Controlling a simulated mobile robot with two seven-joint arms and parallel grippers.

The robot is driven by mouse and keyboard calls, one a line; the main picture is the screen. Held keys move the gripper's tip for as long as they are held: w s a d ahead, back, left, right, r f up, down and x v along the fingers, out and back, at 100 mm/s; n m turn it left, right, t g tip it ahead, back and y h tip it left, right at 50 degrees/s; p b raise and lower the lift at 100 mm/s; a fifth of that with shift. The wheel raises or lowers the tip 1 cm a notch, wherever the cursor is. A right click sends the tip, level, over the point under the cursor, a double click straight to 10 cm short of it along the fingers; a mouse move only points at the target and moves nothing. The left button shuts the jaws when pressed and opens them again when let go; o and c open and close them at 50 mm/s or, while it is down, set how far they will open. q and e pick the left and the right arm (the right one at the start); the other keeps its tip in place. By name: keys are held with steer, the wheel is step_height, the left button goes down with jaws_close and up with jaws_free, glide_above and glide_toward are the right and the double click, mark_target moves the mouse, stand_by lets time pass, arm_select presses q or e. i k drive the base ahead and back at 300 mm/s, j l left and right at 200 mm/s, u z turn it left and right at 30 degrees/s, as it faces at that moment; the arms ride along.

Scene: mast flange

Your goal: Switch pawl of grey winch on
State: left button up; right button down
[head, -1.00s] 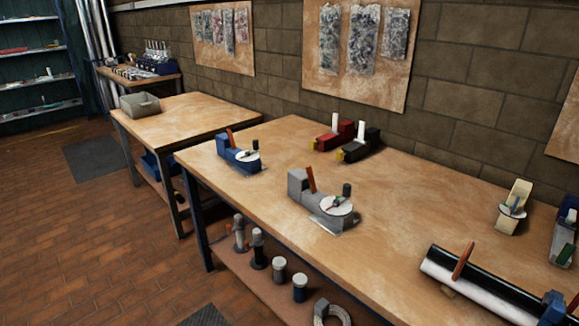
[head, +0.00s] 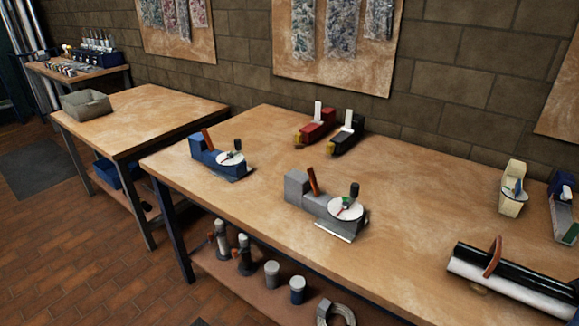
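The grey winch (head: 302,187) stands near the front edge of the wooden workbench (head: 265,222), at the middle of the head view. It has a grey block body, an orange-red lever (head: 313,181) leaning up from its top, and a white round disc (head: 346,209) with a dark upright knob (head: 354,189). Small green and red marks show on the disc. I cannot tell which part is the pawl or how it is set. Neither of my grippers shows in the view.
A blue winch (head: 205,155) stands to the left. A red device (head: 317,128) and a black device (head: 347,137) stand behind. Black and white tubes (head: 515,275) lie at right front. Cylinders stand on the lower shelf.

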mark_target(316, 191)
steer(key=i+j+z, duration=0.35)
steer(key=j, duration=0.55)
steer(key=i+j+z, duration=0.3)
steer(key=j, duration=0.65)
steer(key=i+j+z, duration=0.1)
steer(key=j+z, duration=0.25)
steer(key=j, duration=0.65)
steer(key=j+z, duration=0.35)
steer(key=j, duration=0.7)
steer(key=j+z, duration=0.15)
steer(key=j, duration=1.15)
steer(key=k, duration=0.05)
